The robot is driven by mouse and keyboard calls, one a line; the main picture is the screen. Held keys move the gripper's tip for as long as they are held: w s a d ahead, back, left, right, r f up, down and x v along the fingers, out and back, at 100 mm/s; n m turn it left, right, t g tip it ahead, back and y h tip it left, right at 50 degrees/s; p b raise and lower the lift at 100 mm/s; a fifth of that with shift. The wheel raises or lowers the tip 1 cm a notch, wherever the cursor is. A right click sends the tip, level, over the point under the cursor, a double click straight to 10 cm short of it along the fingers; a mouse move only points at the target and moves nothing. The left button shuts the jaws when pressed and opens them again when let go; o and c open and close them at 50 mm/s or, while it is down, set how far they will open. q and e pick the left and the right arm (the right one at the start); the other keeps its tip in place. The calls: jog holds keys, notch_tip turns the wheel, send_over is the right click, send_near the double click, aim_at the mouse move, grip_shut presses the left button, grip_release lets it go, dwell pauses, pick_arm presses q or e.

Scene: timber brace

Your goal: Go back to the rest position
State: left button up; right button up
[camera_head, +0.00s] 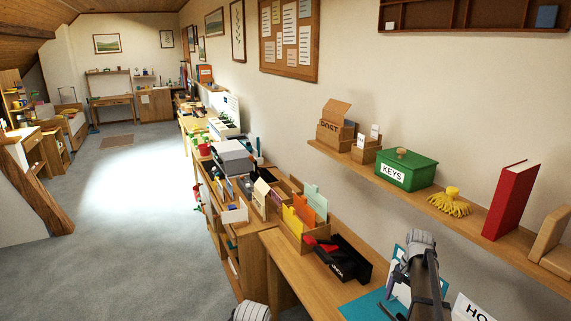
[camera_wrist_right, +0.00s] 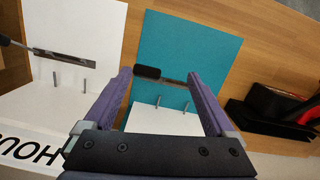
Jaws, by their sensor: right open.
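My right gripper (camera_wrist_right: 160,75) is open in the right wrist view, with two purple-padded fingers spread apart and nothing held between them. A teal board (camera_wrist_right: 185,40) with a metal clip and a black tab (camera_wrist_right: 147,72) lies beyond and between the fingers. Whether the fingers touch it I cannot tell. In the head view my right arm (camera_head: 424,270) is over the desk at the lower right, and its fingertips are hard to make out. My left gripper is not in view.
A white board (camera_wrist_right: 75,40) with metal pins lies beside the teal one. A black box (camera_head: 345,258) and a wooden organiser (camera_head: 290,238) stand on the desk. The wall shelf (camera_head: 460,222) above holds a green KEYS box (camera_head: 407,171) and a red book (camera_head: 511,200). Open floor (camera_head: 120,235) lies left.

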jog(key=s+a+n, duration=0.5)
jog(key=s+a, duration=0.1)
jog(key=a, duration=0.5)
jog(key=s+a+n+h, duration=0.1)
jog(key=s+a+n, duration=0.4)
jog(key=a, duration=0.6)
jog(key=s+a+n+h, duration=0.1)
jog(key=s+a+n, duration=0.4)
jog(key=s+a, duration=0.4)
jog(key=a, duration=0.2)
jog(key=shift+a+n+t, duration=0.3)
jog(key=shift+a, duration=0.1)
